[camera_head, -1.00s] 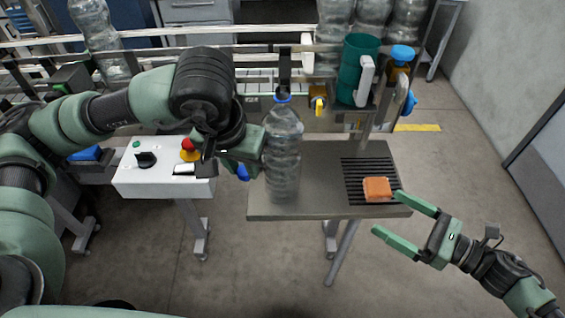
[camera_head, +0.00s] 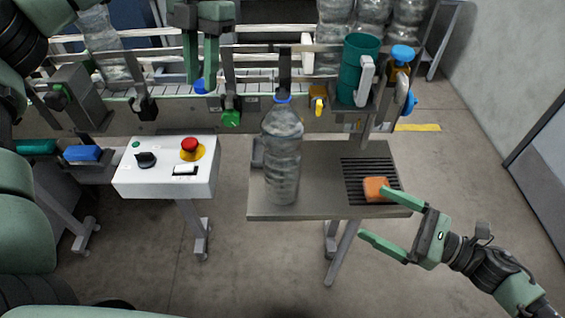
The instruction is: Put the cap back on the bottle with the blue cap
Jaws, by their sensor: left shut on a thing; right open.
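A clear bottle (camera_head: 283,150) stands upright on the small grey table (camera_head: 325,208), towards its left side. A thin blue ring shows at its neck, and no full cap sits above it. My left gripper (camera_head: 202,82) is at the top, left of and beyond the bottle, over the conveyor, with its fingers pointing down. It is shut on a small blue cap (camera_head: 201,87). My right gripper (camera_head: 374,213) is open and empty at the table's front right. Its upper fingertip is close to an orange block (camera_head: 375,188); whether they touch cannot be told.
The orange block lies on a black slotted grate (camera_head: 357,170). A control box (camera_head: 150,180) with a red button stands left of the table. A green cup (camera_head: 360,60) and a blue-topped dispenser (camera_head: 401,58) stand behind. Conveyor rails run along the back.

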